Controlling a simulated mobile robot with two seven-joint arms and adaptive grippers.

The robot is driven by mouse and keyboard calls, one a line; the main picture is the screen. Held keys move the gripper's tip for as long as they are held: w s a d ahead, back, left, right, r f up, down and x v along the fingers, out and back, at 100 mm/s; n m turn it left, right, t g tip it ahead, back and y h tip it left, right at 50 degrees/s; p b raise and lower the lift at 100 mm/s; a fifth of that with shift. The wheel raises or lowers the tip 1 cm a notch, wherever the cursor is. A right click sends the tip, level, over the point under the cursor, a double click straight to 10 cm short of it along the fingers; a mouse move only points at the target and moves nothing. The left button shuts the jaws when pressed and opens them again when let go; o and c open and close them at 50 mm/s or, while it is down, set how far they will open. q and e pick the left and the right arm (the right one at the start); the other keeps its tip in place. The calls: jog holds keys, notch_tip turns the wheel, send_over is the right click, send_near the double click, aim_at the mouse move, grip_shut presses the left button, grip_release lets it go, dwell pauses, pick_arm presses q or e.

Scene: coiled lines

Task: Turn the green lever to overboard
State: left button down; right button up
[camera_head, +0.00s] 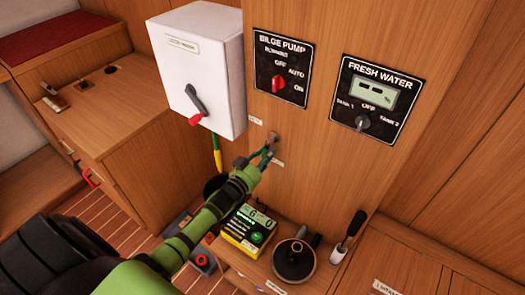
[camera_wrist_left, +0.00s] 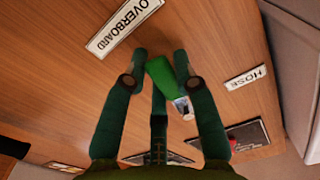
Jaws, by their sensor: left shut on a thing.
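The green lever (camera_wrist_left: 162,75) is on the wooden panel, with a silver pivot at one end. A second small label (camera_wrist_left: 246,77), seemingly HOSE, sits on the other side. In the head view my left gripper (camera_head: 260,153) reaches the panel below the bilge pump plate, largely hiding the lever. My right gripper is not in view.
A white switch box (camera_head: 205,70) with a red-tipped handle juts out left of the gripper. The bilge pump panel (camera_head: 281,70) and fresh water panel (camera_head: 373,97) are above. A yellow-green meter (camera_head: 248,232) and a round black object (camera_head: 294,258) stand on the shelf below.

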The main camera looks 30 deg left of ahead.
pick_arm(q)
jog(key=shift+d+n, duration=0.6)
jog(key=shift+n, duration=0.5)
jog(key=shift+p, duration=0.3)
jog(key=c, duration=0.9)
grip_release()
jog(key=shift+c, duration=0.2)
jog(key=shift+s, duration=0.15)
jog(key=s, duration=1.1)
jog(key=shift+s+a, duration=0.4)
